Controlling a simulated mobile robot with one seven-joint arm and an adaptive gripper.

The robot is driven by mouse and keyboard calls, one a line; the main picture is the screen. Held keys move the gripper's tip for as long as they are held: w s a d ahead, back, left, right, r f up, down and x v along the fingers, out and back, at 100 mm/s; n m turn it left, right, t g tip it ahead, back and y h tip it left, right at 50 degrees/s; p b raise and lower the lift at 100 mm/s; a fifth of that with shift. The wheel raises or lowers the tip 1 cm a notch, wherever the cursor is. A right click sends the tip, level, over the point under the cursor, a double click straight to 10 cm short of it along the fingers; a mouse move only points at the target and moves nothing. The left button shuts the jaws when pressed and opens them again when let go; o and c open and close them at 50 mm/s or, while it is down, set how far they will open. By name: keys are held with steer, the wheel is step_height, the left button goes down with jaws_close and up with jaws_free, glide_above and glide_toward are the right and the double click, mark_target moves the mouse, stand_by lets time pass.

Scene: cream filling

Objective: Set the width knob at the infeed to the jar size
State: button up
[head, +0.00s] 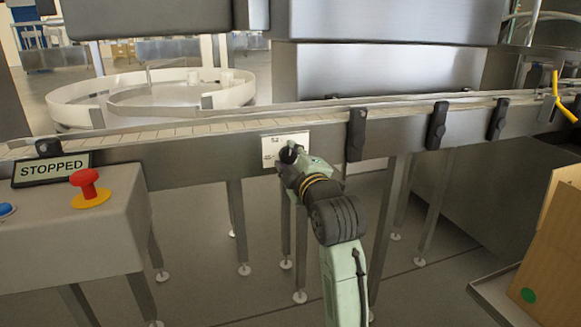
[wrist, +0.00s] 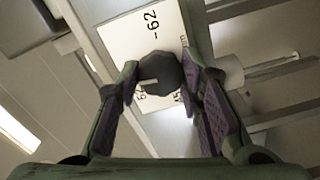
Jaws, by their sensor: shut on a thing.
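The width knob (wrist: 162,70) is dark and faceted, with a pale pointer mark on its left side in the wrist view. It sits on a white scale plate (wrist: 117,42), which also shows on the conveyor's front rail in the head view (head: 269,149). A "62" with a tick is readable on the plate. Other figures and "mm" are partly hidden by the knob and fingers. The pointer is turned away from the 62, toward a partly covered figure at lower left. My gripper (wrist: 160,76) is shut on the knob, one finger on each side; it also shows in the head view (head: 289,158).
The conveyor rail (head: 205,153) runs across the view, with black clamps (head: 357,135) to the right of the plate. A control box with a red button (head: 87,188) and a "STOPPED" sign (head: 51,170) stands left. A cardboard box (head: 552,255) is at right.

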steer(key=n+b, duration=0.2)
steer(key=n, duration=0.2)
steer(key=shift+f+n+b, duration=0.1)
steer(key=shift+n+b, duration=0.2)
steer(key=shift+b, duration=0.05)
stand_by(0.4)
steer(key=o, duration=1.2)
steer(key=shift+c, duration=0.2)
steer(key=v, duration=1.2)
